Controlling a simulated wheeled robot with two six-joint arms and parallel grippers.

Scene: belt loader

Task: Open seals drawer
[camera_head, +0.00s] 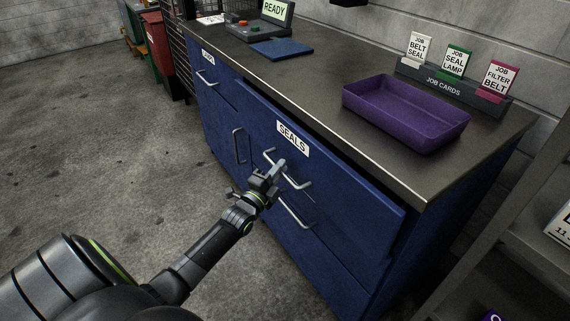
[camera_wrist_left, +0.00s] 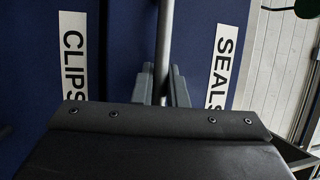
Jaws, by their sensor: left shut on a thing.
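The seals drawer (camera_head: 340,175) is a wide blue drawer front with a white SEALS label (camera_head: 293,138), under the worktop's front edge. Its front stands out from the cabinet, so it is partly open; its inside is hidden in the head view. My left gripper (camera_head: 274,174) is shut on its metal bar handle (camera_head: 298,184). In the left wrist view the handle bar (camera_wrist_left: 165,45) runs between the two fingers (camera_wrist_left: 163,85), with the SEALS label (camera_wrist_left: 221,65) to the right. My right gripper is not in view.
A second bar handle (camera_head: 295,214) sits just below; the wrist view shows a CLIPS label (camera_wrist_left: 74,62). A purple tray (camera_head: 400,118), job card holder (camera_head: 450,86), blue mat (camera_head: 282,48) and READY device (camera_head: 262,30) stand on the worktop (camera_head: 330,66). Grey shelving is at right. Floor at left is clear.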

